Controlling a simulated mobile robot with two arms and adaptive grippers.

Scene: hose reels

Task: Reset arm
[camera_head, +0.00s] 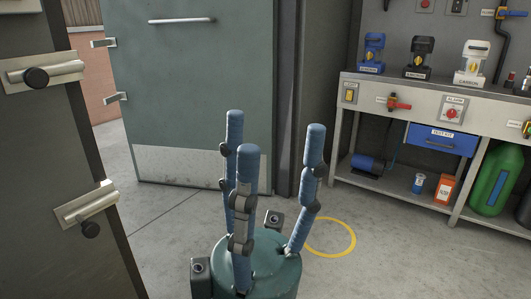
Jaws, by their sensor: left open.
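My left gripper (273,133) stands at the bottom middle of the head view. It has a round teal palm and several long blue fingers with grey joints, all pointing up. The fingers are spread apart, two on the left and one on the right. The gripper is open, with nothing between the fingers. The arm behind it is hidden below the picture edge. My right gripper is not in view.
A grey-green door (190,95) stands at the back. A dark door edge with latches (87,205) is close on the left. A workbench (365,92) on the right holds devices, a red valve (399,104) and a blue drawer (442,141). A yellow ring (342,222) marks open floor.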

